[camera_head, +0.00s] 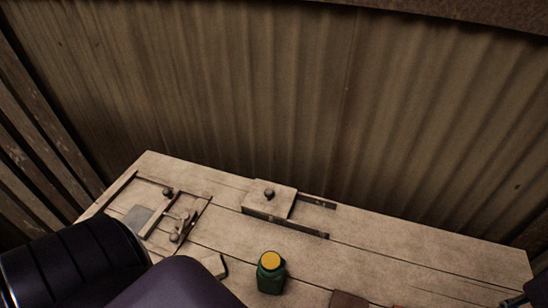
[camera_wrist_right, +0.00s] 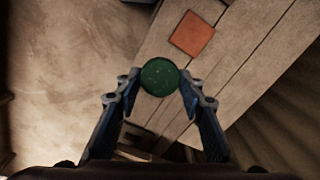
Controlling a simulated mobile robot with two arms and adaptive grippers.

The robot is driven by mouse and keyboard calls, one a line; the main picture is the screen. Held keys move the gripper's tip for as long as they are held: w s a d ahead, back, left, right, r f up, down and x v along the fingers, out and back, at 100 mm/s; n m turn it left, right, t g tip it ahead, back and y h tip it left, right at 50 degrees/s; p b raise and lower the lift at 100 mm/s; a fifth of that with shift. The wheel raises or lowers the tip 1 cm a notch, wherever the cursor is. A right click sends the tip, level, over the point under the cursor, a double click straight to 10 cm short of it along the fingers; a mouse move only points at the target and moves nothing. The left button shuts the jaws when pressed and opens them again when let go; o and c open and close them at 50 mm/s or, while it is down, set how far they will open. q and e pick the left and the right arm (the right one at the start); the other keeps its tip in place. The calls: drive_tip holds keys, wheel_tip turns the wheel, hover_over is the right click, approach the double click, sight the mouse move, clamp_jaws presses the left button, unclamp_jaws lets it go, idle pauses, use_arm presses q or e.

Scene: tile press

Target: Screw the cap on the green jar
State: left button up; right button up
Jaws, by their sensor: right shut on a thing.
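The green jar (camera_head: 271,281) stands upright on the wooden table, with a yellow round top facing up. My right gripper (camera_wrist_right: 160,80) is shut on a round, dark green cap (camera_wrist_right: 160,77), seen face-on between the fingertips in the right wrist view. This gripper is over the table's edge region, well to the right of the jar. Only a dark part of that arm shows at the right edge of the head view. My left gripper is not in view.
An orange-red tile (camera_wrist_right: 192,34) lies on the table beyond the held cap. A brown block (camera_head: 348,299) is right of the jar. A sliding wooden fixture with a knob (camera_head: 269,194) and a framed wooden fixture (camera_head: 160,212) sit further back. The table's right part is mostly clear.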

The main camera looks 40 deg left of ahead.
drive_tip(key=n, duration=0.1)
drive_tip(key=s+n, duration=0.1)
drive_tip(key=n, duration=0.2)
drive_tip(key=shift+s+d, duration=0.2)
drive_tip(key=shift+s, duration=0.05)
drive_tip(key=n, duration=0.2)
drive_tip(key=s+n, duration=0.1)
drive_tip(key=n, duration=0.1)
drive_tip(key=shift+s+d+n, duration=0.15)
drive_tip(key=shift+d+n, duration=0.05)
drive_tip(key=shift+n, duration=0.1)
